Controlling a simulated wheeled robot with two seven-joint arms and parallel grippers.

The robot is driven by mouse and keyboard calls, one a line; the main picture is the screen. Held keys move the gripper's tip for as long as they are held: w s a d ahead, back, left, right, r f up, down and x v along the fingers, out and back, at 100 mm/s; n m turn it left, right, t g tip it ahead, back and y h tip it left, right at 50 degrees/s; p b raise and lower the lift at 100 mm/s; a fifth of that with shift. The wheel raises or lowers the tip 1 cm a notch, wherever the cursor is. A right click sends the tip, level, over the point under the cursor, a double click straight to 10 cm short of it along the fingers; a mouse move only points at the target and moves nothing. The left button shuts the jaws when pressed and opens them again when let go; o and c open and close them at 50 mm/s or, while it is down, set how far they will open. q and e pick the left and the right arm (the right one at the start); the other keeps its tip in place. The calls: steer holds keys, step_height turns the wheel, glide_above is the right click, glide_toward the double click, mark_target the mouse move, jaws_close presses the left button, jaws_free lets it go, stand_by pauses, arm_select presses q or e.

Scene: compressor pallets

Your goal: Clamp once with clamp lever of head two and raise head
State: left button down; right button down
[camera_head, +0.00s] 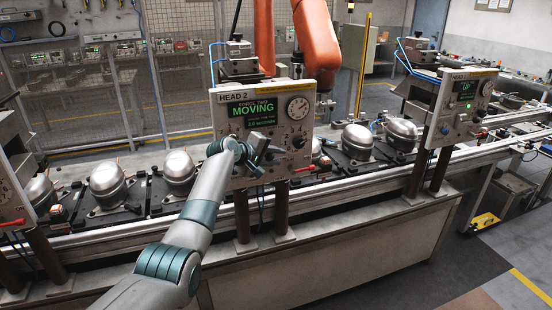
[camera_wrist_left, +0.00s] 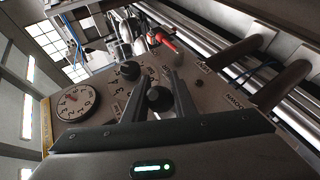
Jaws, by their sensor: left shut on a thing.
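The head two panel (camera_head: 222,113) stands over the conveyor in the middle of the head view. Its green screen (camera_head: 262,111) reads "MOVING". My left gripper (camera_head: 262,158) is at the lower part of this panel. In the left wrist view, its fingers (camera_wrist_left: 160,88) are shut on a black knob (camera_wrist_left: 160,99) on the panel face. A red-handled lever (camera_head: 303,169) sticks out at the panel's lower right; it also shows in the left wrist view (camera_wrist_left: 162,40), apart from my fingers. I cannot read a clamp label. My right gripper is not in view.
A dial gauge (camera_head: 298,108) and a second black knob (camera_wrist_left: 130,71) are on the same panel. Silver compressors (camera_head: 108,184) sit on pallets along the conveyor. An orange robot arm (camera_head: 315,45) hangs behind the panel. Another head (camera_head: 462,105) stands at right.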

arm_select(q)
steer(key=shift+w+r, duration=0.1)
steer(key=shift+r, duration=0.1)
stand_by(0.4)
steer(key=c, duration=1.5)
jaws_free()
steer(key=shift+o, duration=0.2)
steer(key=shift+f, duration=0.1)
steer(key=shift+a, duration=0.1)
steer(key=shift+v, duration=1.2)
steer(key=b+v, duration=0.5)
steer(key=v, duration=0.9)
steer(key=shift+a+r, duration=0.2)
steer(key=shift+r, duration=0.25)
